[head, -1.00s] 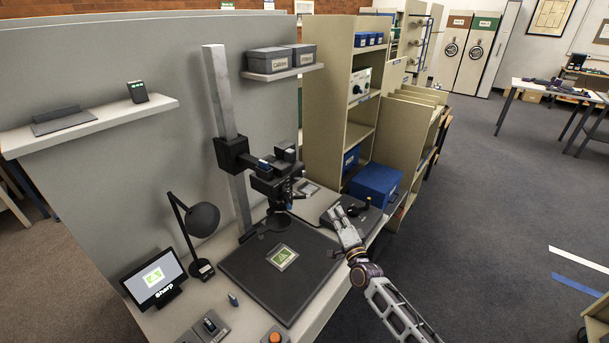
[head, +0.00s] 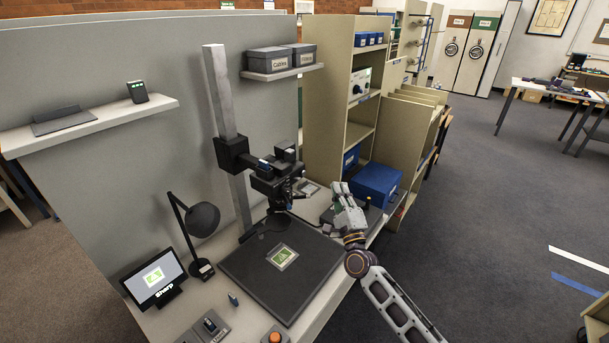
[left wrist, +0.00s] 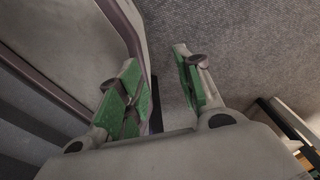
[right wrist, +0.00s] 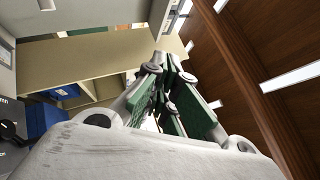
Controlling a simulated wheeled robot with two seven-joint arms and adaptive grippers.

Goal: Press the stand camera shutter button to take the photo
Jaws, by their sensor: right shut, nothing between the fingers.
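The stand camera (head: 275,180) is black and mounted on a grey upright column (head: 227,130). It hangs over a dark baseboard (head: 240,265) with a small green picture (head: 282,257) lying on it. I cannot tell which part is the shutter button. A round orange button (head: 274,337) shows at the bottom edge of the head view. My right gripper (head: 340,188) is shut and empty, to the right of the camera and apart from it. Its green-padded fingers also show in the right wrist view (right wrist: 172,90). My left gripper (left wrist: 165,85) is open and empty, outside the head view.
A control box (head: 209,326) sits at the front of the bench. A blue box (head: 376,184) and shelving (head: 331,100) stand behind my right gripper.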

